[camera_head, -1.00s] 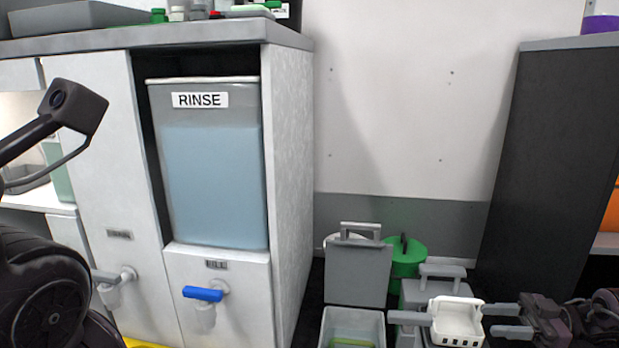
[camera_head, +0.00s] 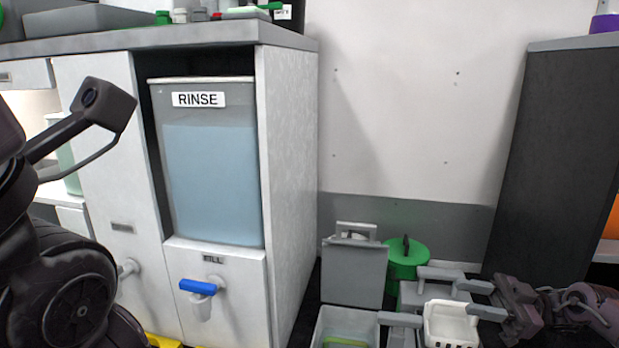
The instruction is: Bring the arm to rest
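My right gripper (camera_head: 476,299) comes in from the lower right. Its two light grey fingers are apart, with a visible gap, at the right side of a small white basket (camera_head: 437,334). The basket hides part of what lies behind it, so I cannot tell whether a finger touches it. The basket sits low in front of a grey container. Dark parts of my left arm show at the left edge in front of the cabinet; no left fingers are visible.
A cabinet (camera_head: 289,180) holds a RINSE tank (camera_head: 212,185) with a blue-handled tap (camera_head: 200,287). A grey open-lidded bin (camera_head: 352,275) and a green lidded canister (camera_head: 405,262) stand low in the middle. A dark cabinet (camera_head: 555,160) stands at right. The wall between is bare.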

